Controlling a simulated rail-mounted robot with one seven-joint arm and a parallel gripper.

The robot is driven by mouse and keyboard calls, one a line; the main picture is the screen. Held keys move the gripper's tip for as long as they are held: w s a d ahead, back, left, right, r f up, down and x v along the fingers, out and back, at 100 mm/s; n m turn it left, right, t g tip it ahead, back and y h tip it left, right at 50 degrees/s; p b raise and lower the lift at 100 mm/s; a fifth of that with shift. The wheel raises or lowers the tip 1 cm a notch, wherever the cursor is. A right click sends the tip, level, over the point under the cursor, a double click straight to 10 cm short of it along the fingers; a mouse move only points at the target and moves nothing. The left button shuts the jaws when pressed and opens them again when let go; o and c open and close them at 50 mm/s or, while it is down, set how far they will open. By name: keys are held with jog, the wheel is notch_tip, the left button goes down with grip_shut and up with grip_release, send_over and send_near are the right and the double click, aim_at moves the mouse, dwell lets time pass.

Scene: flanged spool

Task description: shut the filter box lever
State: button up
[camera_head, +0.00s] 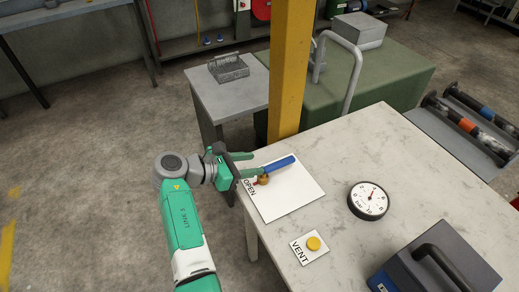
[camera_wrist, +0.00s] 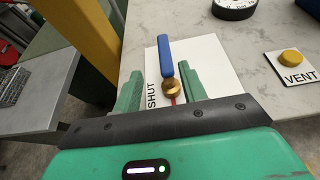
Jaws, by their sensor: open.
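The lever has a blue handle (camera_head: 281,163) and a brass pivot knob (camera_head: 263,180) on a white plate (camera_head: 290,198). The word OPEN reads along the plate's left edge in the head view, and SHUT along its left side in the wrist view. My gripper (camera_head: 254,164) is open at the plate's left edge. In the wrist view my gripper's fingers (camera_wrist: 160,76) stand either side of the lever. The knob (camera_wrist: 172,88) lies between them, nearer the right finger, and the blue handle (camera_wrist: 166,57) points away from my gripper. Contact cannot be told.
A yellow VENT button (camera_head: 313,243) and a round dial (camera_head: 368,200) sit on the marble-topped table (camera_head: 350,135). A dark case with a handle (camera_head: 440,262) stands at the front right. A yellow post (camera_head: 291,70) rises behind the plate. A grey side table holds a wire basket (camera_head: 228,67).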

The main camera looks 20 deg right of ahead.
aim_at(279, 163)
jog(key=shift+s+d+f+b, duration=0.45)
jog(key=shift+d+f, duration=0.15)
jog(key=shift+d, duration=0.1)
jog(key=b+x, duration=0.2)
jog(key=x, duration=0.4)
jog(key=shift+w+a+b, duration=0.1)
jog(key=shift+w+b, duration=0.05)
jog(key=shift+b, duration=0.25)
jog(key=shift+w+d+r, duration=0.1)
jog(key=shift+w+d, duration=0.05)
jog(key=shift+d, duration=0.15)
